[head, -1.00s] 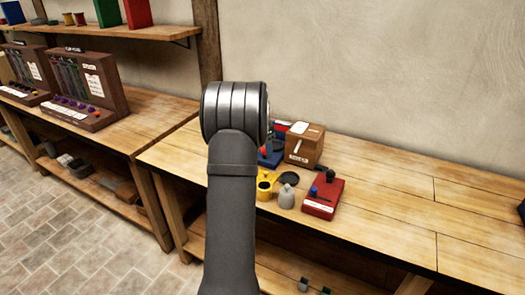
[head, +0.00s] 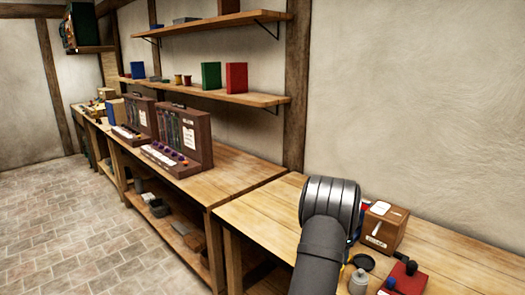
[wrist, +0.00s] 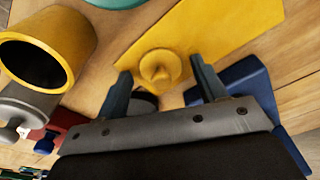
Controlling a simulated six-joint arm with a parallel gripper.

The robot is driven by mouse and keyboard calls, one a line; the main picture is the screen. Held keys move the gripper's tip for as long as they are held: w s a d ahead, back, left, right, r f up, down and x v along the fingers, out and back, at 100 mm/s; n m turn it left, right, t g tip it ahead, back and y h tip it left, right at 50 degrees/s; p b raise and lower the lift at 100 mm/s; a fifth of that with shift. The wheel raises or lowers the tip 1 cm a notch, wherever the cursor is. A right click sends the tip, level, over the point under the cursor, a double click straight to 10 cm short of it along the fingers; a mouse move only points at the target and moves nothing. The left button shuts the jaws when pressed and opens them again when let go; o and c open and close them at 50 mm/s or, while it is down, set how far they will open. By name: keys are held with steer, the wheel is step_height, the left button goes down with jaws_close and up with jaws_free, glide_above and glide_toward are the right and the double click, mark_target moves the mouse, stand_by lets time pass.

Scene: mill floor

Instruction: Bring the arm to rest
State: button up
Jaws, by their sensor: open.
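My gripper (wrist: 160,76) is open in the wrist view, its two dark fingers apart. A yellow flat piece with a round knob (wrist: 158,68) lies just beyond and between the fingertips; I cannot tell whether they touch it. Nothing is seen held. In the head view my dark arm rises at the lower right over the bench (head: 460,262), and its rounded joint hides the gripper.
A yellow hollow cylinder (wrist: 75,32), a grey knobbed piece (wrist: 25,103) and a blue piece (wrist: 245,84) crowd the gripper. A brown box (head: 385,232) and red block (head: 408,280) stand on the bench by the arm. Wooden cases (head: 190,135) stand on the bench further left.

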steer(key=shift+r, duration=2.05)
